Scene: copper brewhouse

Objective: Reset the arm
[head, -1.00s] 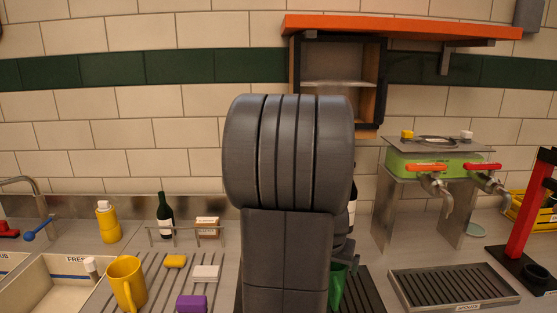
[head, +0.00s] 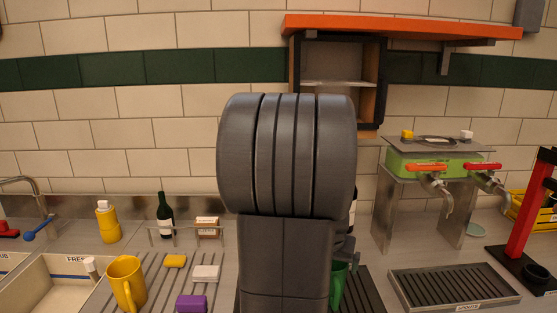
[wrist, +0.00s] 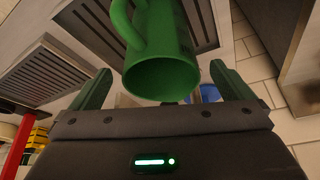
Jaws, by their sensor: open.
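My gripper (wrist: 164,84) is open in the wrist view, its two dark green-tinted fingers apart. A green mug (wrist: 165,50) shows beyond and between them, its round mouth toward the camera and its handle at the upper left. I see no finger closed on it; whether either touches it I cannot tell. In the head view the green mug (head: 338,287) is mostly hidden behind my grey arm, which fills the middle. Only a small part of my gripper shows there, beside the arm.
A green bottle (head: 165,215) stands behind. Right are a drip tray (head: 455,288), taps (head: 432,168) and a red post (head: 525,215). An open cabinet (head: 338,80) hangs above.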

